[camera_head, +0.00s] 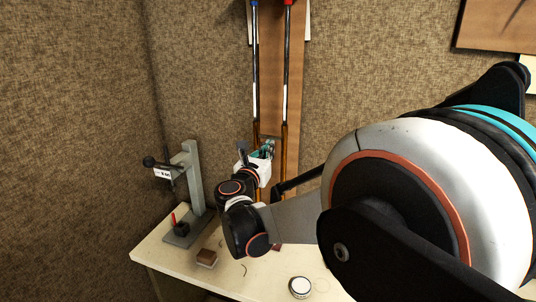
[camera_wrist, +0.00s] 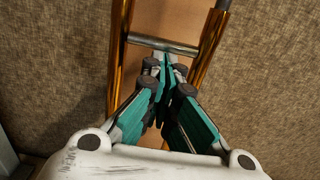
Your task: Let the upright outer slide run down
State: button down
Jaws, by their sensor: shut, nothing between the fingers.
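The upright outer slide (camera_head: 284,142) is a pair of brass tubes standing against a brown board. Silvery inner tubes (camera_head: 254,85) run up from it, with a blue end and a red end at the top. In the wrist view the slide's brass tube (camera_wrist: 122,55) stands on the left, a second on the right. A silvery crossbar (camera_wrist: 150,42) joins them. My gripper (camera_wrist: 168,62) has teal fingers, closed together and empty, with tips at the crossbar between the tubes. I cannot tell whether they touch it. In the head view my gripper (camera_head: 266,150) partly hides the slide, and my arm covers its lower part.
A cream bench (camera_head: 160,255) lies below. On it, a grey stand (camera_head: 193,175) with a black knob is at left, near a brown block (camera_head: 206,258) and a round white-topped tin (camera_head: 300,286). Brown textured walls are close behind and at left.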

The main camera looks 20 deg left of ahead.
notch_tip(320, 180, up, 27)
jog(key=p, duration=1.1)
jog(key=shift+f, duration=0.15)
